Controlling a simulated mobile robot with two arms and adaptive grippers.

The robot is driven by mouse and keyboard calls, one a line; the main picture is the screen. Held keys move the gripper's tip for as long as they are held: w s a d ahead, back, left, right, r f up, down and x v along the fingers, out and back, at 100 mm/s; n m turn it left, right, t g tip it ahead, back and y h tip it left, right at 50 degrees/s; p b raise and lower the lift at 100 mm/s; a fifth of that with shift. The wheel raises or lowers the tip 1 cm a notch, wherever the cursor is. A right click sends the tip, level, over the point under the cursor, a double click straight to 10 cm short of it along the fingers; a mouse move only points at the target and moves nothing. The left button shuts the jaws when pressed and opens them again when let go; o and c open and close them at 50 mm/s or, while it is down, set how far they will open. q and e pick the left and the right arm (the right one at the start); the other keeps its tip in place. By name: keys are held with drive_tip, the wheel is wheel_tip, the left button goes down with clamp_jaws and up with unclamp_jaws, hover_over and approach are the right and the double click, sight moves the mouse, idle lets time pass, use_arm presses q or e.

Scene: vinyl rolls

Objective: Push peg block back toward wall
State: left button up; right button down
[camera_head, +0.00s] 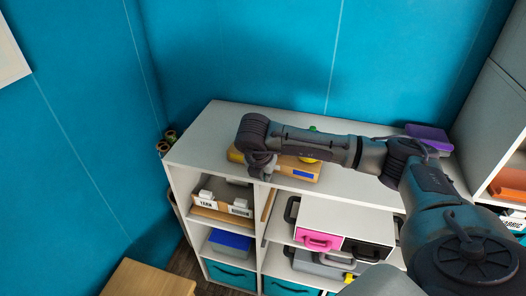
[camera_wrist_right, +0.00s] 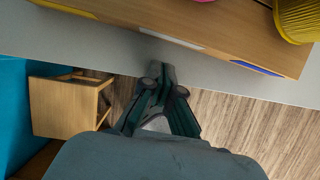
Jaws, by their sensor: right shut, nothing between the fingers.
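The wooden peg block (camera_head: 302,168) lies on the white shelf top, partly hidden behind my right arm. A blue label shows on its front face, and a yellow and a green piece show at its top. In the right wrist view the block (camera_wrist_right: 190,22) runs across the top, with a white label and a blue label on its front. My right gripper (camera_head: 262,170) is at the block's left front. In the wrist view its fingers (camera_wrist_right: 158,72) are shut and empty, at the shelf's front edge; I cannot tell whether they touch the block. My left gripper is not in view.
The shelf top (camera_head: 215,125) is clear left of the block and against the blue wall (camera_head: 250,60). A purple item (camera_head: 430,135) sits at its right end. Cubbies below hold bins and cases. A wooden stool (camera_wrist_right: 65,105) stands on the floor.

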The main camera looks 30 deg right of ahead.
drive_tip(key=shift+w+d+b, duration=0.4)
drive_tip(key=shift+w+d, duration=0.05)
drive_tip(key=shift+d, duration=0.2)
drive_tip(key=shift+w+d+b, duration=0.4)
drive_tip(key=shift+d, duration=0.2)
drive_tip(key=shift+w+d+b, duration=0.55)
drive_tip(key=shift+w+d, duration=0.25)
drive_tip(key=shift+d, duration=0.3)
drive_tip(key=shift+w+d+b, duration=0.55)
drive_tip(key=shift+w+d, duration=0.25)
drive_tip(key=shift+d, duration=0.3)
drive_tip(key=shift+w+d+b, duration=0.55)
drive_tip(key=shift+w+d, duration=0.25)
drive_tip(key=shift+d, duration=0.3)
drive_tip(key=shift+w+d+b, duration=0.35)
drive_tip(key=shift+w+d, duration=0.45)
drive_tip(key=shift+d, duration=0.3)
drive_tip(key=shift+w+d+b, duration=0.3)
drive_tip(key=shift+w+d, duration=0.45)
drive_tip(key=shift+d, duration=0.3)
drive_tip(key=shift+w+d+b, duration=0.35)
drive_tip(key=shift+w+d, duration=0.45)
drive_tip(key=shift+d, duration=0.3)
drive_tip(key=shift+a, duration=0.1)
drive_tip(key=shift+s+a+p, duration=0.3)
drive_tip(key=shift+s+a, duration=0.3)
drive_tip(key=shift+a, duration=0.2)
drive_tip(key=shift+s+a+p, duration=0.3)
drive_tip(key=shift+s+a, duration=0.3)
drive_tip(key=shift+a, duration=0.2)
